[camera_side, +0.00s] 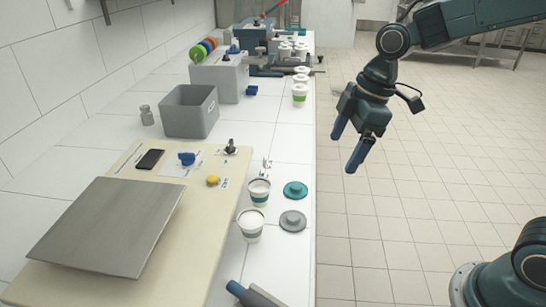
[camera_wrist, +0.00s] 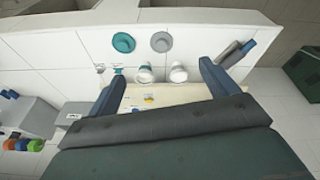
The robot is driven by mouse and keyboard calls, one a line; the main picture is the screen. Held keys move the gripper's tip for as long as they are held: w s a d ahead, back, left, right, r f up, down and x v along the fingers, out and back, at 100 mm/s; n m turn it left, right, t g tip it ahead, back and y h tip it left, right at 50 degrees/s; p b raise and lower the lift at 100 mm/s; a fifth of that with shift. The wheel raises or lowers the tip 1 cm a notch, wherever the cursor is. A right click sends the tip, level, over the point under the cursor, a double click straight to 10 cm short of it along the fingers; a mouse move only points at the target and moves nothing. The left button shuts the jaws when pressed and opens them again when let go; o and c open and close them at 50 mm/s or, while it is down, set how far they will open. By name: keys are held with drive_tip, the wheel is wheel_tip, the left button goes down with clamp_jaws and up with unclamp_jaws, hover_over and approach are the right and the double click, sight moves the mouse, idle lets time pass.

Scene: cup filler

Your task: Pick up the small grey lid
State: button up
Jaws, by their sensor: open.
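The small grey lid (camera_side: 292,221) lies flat on the white counter near its right edge. It also shows in the wrist view (camera_wrist: 161,42) as a grey disc. A teal lid (camera_side: 295,190) lies just beyond it, and it shows left of the grey one in the wrist view (camera_wrist: 123,42). My gripper (camera_side: 345,153) is open and empty, held in the air to the right of the counter, apart from the lids. In the wrist view its two blue fingers (camera_wrist: 160,82) are spread wide.
Two white cups with coloured bands, one nearer (camera_side: 250,225) and one farther (camera_side: 259,191), stand left of the lids. A blue-tipped grey tool (camera_side: 255,296) lies at the near edge. A grey bin (camera_side: 189,113) and stacked cups (camera_side: 300,92) stand farther back.

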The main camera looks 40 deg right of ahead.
drive_tip(key=w+a+f+n+g+y, duration=0.1)
drive_tip(key=w+a+f+n, duration=0.25)
drive_tip(key=w+f, duration=0.3)
hover_over(294, 217)
drive_tip(key=d, duration=0.2)
drive_tip(key=shift+n, duration=0.35)
drive_tip(key=shift+f, duration=4.25)
drive_tip(key=shift+s+x, duration=0.2)
drive_tip(key=shift+x, duration=2.35)
drive_tip(key=shift+a, duration=0.1)
drive_tip(key=c, duration=1.1)
